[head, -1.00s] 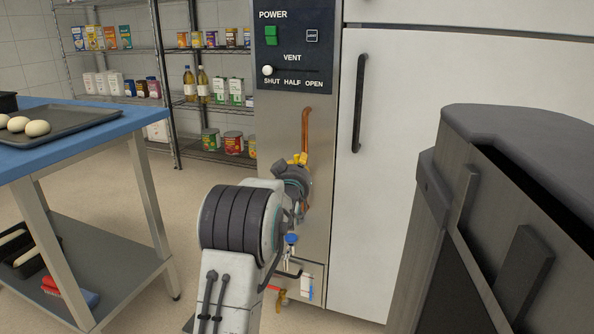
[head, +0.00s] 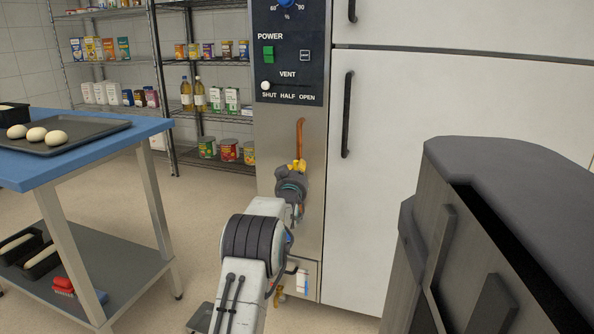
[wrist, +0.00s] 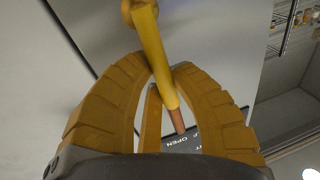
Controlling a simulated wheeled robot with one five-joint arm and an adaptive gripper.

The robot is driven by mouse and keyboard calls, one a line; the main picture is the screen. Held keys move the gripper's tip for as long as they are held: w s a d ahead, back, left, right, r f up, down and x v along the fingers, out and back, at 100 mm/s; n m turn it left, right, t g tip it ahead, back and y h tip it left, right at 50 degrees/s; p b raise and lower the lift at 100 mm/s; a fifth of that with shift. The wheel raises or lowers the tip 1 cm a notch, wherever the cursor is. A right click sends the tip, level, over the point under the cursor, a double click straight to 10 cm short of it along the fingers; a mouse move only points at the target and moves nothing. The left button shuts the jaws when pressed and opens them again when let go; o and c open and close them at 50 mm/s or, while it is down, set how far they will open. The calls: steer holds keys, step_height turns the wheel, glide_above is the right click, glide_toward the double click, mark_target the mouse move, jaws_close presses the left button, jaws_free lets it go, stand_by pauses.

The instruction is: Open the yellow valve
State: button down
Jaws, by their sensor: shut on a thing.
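The yellow valve (wrist: 152,50) shows in the wrist view as a bar-like handle running between my gripper's fingers. In the head view the valve (head: 299,164) is small, at the lower end of the copper pipe on the oven's steel front, partly hidden by my wrist. My gripper (wrist: 165,85) has orange-yellow ribbed fingers, which are closed in around the handle. In the head view my gripper (head: 297,167) is largely hidden behind my own arm, and its fingers are hard to tell from the valve.
A control panel (head: 291,60) with a vent slider at SHUT is above the valve. A white door with a black handle (head: 347,114) is to the right. A blue-topped table (head: 60,165) with a dough tray stands left. Open floor lies between table and oven.

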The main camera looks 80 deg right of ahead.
steer(key=c, duration=1)
jaws_free()
steer(key=shift+c, duration=0.2)
steer(key=shift+a, duration=0.15)
steer(key=a, duration=1.1)
steer(key=shift+w+a+f, duration=0.2)
steer(key=shift+a+f, duration=0.15)
steer(key=shift+a, duration=0.05)
